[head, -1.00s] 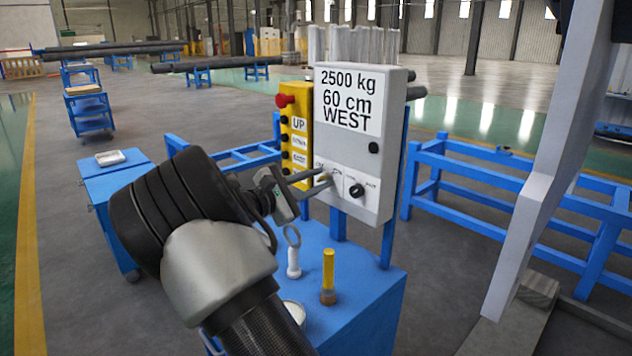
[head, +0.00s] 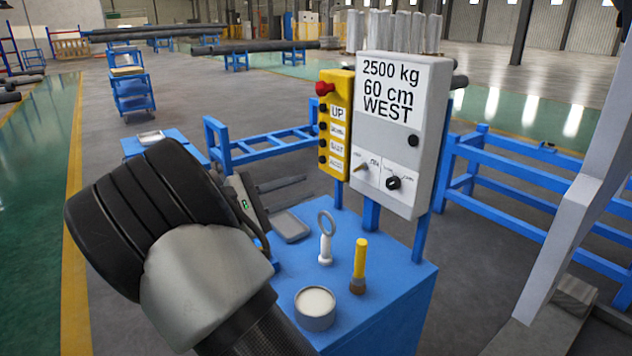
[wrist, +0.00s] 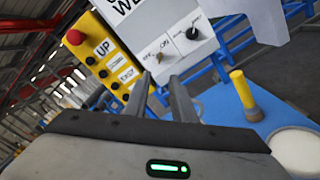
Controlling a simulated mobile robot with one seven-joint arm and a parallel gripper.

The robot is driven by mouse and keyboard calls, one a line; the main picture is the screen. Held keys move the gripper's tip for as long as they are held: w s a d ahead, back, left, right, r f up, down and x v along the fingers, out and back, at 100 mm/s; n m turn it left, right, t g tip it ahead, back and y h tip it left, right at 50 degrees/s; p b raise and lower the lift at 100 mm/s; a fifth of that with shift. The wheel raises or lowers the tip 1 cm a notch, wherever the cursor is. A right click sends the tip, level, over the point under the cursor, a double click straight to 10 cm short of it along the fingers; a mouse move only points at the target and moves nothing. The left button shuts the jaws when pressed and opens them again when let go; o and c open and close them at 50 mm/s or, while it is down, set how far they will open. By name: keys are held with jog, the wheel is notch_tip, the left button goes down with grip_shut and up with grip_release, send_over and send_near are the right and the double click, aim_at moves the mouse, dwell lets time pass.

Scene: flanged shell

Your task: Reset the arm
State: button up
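My gripper (head: 306,190) is left of the control box, above the blue cart top, with its two fingers apart and nothing between them. In the wrist view my gripper (wrist: 162,76) also shows both fingers, pointing toward the box. The grey control box (head: 400,135) carries a label reading 2500 kg, 60 cm, WEST. Low on its face are a small brass-coloured switch (head: 361,167) and a black knob (head: 393,183). In the head view, clear space separates the fingers from the box. My dark wrist hides part of the cart.
A yellow button box (head: 337,125) with a red button adjoins the control box. Blue frames stand behind.

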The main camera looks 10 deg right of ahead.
jog(key=shift+s+a, duration=0.2)
jog(key=shift+a, duration=0.3)
jog(key=s+d+f+m+g+y, duration=0.2)
jog(key=s+d+m+g+y, duration=0.4)
jog(key=s+d, duration=0.55)
jog(key=s+a+m+t+y, duration=0.1)
jog(key=s+a+m+y, duration=0.2)
jog(key=s+y, duration=0.65)
jog(key=s+a+r+m+t, duration=0.2)
jog(key=s+a+m+t, duration=0.25)
jog(key=s, duration=0.55)
notch_tip(320, 180, up, 15)
jog(key=a+y+p, duration=0.1)
jog(key=p, duration=1.4)
jog(key=shift+s+a+g, duration=0.15)
jog(key=shift+s+g, duration=0.2)
